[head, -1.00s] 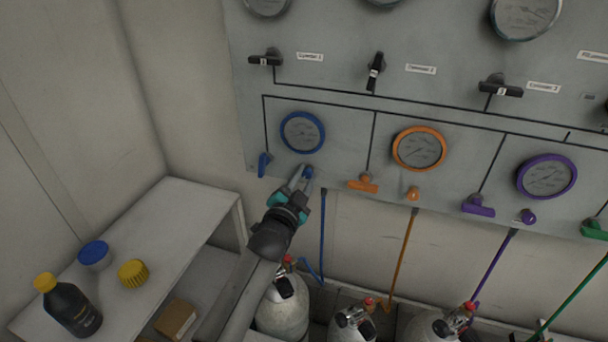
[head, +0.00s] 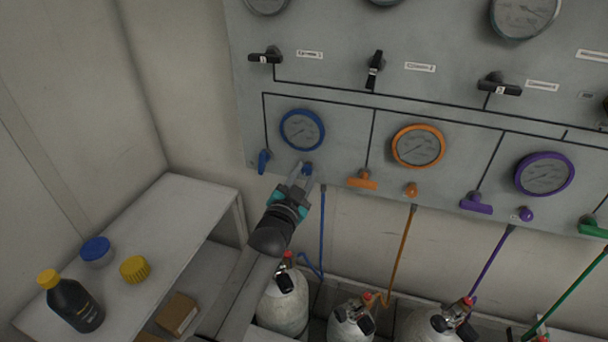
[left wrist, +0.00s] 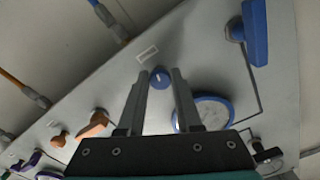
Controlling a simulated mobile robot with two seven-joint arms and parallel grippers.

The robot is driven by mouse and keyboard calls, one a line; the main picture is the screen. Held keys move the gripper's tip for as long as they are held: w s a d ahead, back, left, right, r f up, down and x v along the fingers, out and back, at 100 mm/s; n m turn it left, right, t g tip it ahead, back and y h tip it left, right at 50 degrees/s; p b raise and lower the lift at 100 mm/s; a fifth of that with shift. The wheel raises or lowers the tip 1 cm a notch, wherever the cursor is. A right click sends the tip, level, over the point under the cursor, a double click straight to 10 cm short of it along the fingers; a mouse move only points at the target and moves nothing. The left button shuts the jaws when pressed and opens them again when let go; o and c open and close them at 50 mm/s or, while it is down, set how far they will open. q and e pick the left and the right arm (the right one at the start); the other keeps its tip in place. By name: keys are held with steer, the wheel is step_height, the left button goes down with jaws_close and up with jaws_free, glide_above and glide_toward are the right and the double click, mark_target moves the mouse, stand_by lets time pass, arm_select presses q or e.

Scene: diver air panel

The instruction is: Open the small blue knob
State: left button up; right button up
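The small blue knob (head: 308,168) sits at the lower edge of the grey panel (head: 340,140), below and right of the blue-rimmed gauge (head: 302,130). My left gripper (head: 303,175) is at the knob, its fingers partly covering it in the head view. In the left wrist view the knob (left wrist: 159,79) shows between the two fingertips (left wrist: 160,82), with a finger on each side and what looks like a narrow gap. The fingers look open; contact cannot be made out. My right gripper is not in view.
A blue lever handle (head: 263,161) is just left of the knob. An orange handle (head: 361,180) and orange knob (head: 411,190) are to the right. A blue hose (head: 322,235) hangs below. A shelf (head: 195,215) with a bottle (head: 74,304) stands at the left; cylinders (head: 283,305) stand below.

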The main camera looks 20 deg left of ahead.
arm_select(q)
steer(key=o, duration=0.4)
steer(key=s, duration=1.5)
steer(key=shift+s+a+p, duration=0.15)
steer(key=shift+a+p, duration=0.1)
steer(key=shift+p, duration=0.1)
